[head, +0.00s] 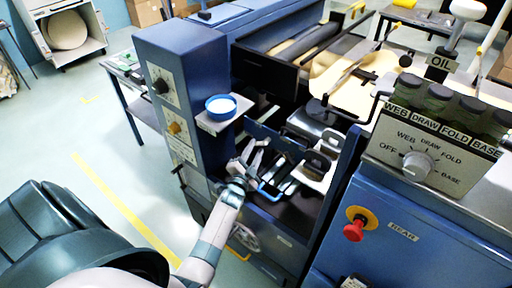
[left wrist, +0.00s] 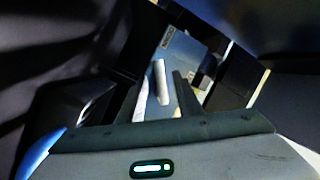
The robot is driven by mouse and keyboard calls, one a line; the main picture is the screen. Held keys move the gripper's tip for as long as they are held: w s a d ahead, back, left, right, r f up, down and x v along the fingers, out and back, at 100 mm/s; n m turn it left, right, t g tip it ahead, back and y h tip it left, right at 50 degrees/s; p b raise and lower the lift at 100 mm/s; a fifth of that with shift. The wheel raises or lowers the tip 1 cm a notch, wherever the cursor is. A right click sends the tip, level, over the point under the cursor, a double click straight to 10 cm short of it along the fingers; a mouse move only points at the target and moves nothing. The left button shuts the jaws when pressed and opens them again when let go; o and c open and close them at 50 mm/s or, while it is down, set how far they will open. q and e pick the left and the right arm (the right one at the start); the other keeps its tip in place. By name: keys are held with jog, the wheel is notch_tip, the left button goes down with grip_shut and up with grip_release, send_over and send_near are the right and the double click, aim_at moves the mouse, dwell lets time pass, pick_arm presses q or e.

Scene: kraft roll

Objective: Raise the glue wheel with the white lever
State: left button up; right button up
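My left gripper (head: 254,158) reaches into the blue machine's open bay, beside the blue control column. In the left wrist view its two dark fingers (left wrist: 160,98) stand apart, so it is open. A short white rod, which looks like the white lever (left wrist: 162,82), shows between the fingertips in that picture. I see no finger closed on it, and I cannot tell its depth relative to the fingertips. A labelled blue-grey plate (left wrist: 180,54) is behind it. In the head view I cannot pick the lever out clearly from the gripper. The glue wheel is not clearly identifiable. My right gripper is not in view.
The blue control column (head: 185,110) with knobs stands left of the bay, with a blue round pot (head: 221,106) on its shelf. A blue cabinet (head: 420,225) with a red stop button (head: 354,230) and selector dial (head: 417,165) bounds the right. Open floor lies left.

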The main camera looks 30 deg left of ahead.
pick_arm(q)
jog(key=shift+w+a, duration=0.2)
jog(key=shift+w, duration=0.4)
grip_shut()
